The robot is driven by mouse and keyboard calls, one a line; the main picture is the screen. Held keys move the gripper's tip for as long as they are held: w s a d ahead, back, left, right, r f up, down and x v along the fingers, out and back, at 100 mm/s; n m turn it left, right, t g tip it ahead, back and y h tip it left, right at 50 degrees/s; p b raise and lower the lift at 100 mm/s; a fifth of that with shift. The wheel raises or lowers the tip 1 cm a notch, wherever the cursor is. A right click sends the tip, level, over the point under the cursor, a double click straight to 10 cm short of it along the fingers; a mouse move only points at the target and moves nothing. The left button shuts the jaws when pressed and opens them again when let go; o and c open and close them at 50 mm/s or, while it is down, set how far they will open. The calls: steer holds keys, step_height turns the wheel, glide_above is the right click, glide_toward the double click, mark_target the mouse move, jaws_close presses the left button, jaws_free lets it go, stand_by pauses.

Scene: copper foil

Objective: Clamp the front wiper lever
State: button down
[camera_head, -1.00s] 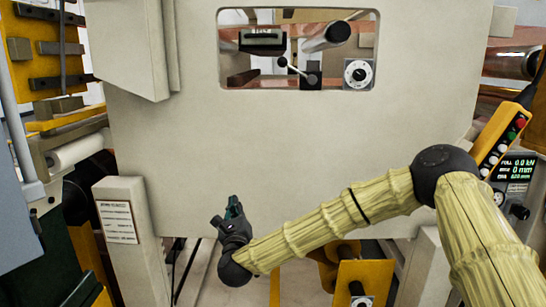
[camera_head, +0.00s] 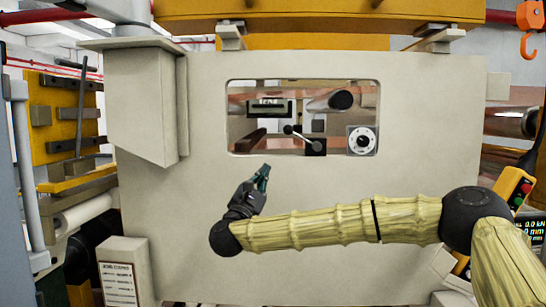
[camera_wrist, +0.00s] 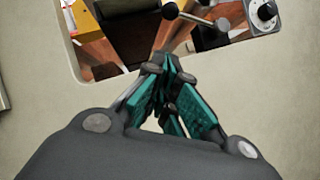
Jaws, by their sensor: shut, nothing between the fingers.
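My gripper (camera_head: 264,172) has teal finger pads and is shut and empty. It is just below the window's lower edge, in front of the panel, apart from the lever. In the wrist view my gripper (camera_wrist: 160,62) points up toward the opening, with the lever ahead and to the right.
The window (camera_head: 232,118) has a frame edge around it. A round dial (camera_head: 362,140) sits right of the lever, a dark-ended roller (camera_head: 342,100) above right, and a black block (camera_head: 268,108) above left. A push-button box (camera_head: 512,185) hangs at the far right.

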mark_target(303, 138)
steer(key=s+d+r+p+x, duration=0.1)
steer(key=p+x, duration=0.7)
steer(key=x, duration=0.4)
steer(key=shift+d+r, duration=0.2)
steer(key=shift+r, duration=0.3)
steer(key=shift+s, duration=0.15)
steer(key=shift+d, duration=0.15)
